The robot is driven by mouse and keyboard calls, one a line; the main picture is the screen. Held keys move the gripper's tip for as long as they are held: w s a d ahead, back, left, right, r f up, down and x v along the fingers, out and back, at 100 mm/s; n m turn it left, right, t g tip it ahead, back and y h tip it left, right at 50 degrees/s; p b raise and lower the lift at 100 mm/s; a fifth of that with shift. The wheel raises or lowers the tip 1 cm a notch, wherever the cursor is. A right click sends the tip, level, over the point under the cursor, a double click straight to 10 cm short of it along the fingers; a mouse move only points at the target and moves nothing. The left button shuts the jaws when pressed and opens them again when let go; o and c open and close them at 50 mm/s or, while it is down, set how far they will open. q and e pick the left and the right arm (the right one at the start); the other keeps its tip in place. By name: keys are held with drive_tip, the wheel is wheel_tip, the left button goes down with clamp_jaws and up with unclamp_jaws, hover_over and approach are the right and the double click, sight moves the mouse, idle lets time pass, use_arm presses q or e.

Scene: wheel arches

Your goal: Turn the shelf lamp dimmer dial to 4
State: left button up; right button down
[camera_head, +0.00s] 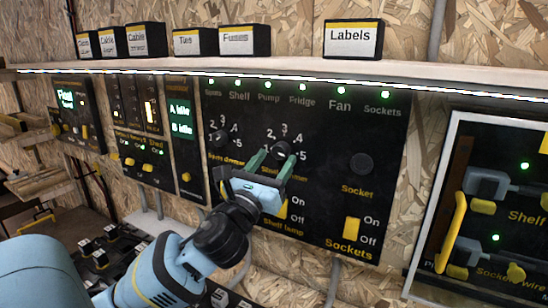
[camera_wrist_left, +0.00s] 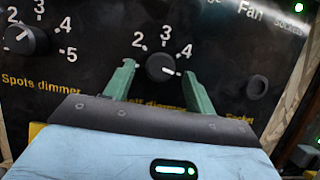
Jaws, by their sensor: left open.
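The shelf dimmer dial (camera_head: 283,149) is a round black knob on the black panel, below the Shelf and Pump labels. It also shows in the left wrist view (camera_wrist_left: 160,67), with 2, 3 and 4 above it. Its pale pointer mark appears to point right and slightly down, below the 4; the 5 is hidden there by a finger. My left gripper (camera_head: 268,163) is open, its two green fingers on either side of the dial. In the left wrist view the fingers (camera_wrist_left: 158,85) stand apart from the knob with gaps. The caption below is partly covered.
The spots dimmer dial (camera_head: 219,137) is close on the left. A yellow Sockets switch (camera_head: 351,229) and a round socket (camera_head: 361,164) are on the right. A shelf (camera_head: 300,79) with label boxes runs above. A framed panel (camera_head: 443,200) stands at the far right.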

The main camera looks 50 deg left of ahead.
use_arm(q)
drive_tip(key=shift+w+a+r, duration=0.15)
drive_tip(key=shift+w+r, duration=0.05)
drive_tip(key=shift+w, duration=0.3)
use_arm(e)
drive_tip(key=shift+w+r, duration=0.1)
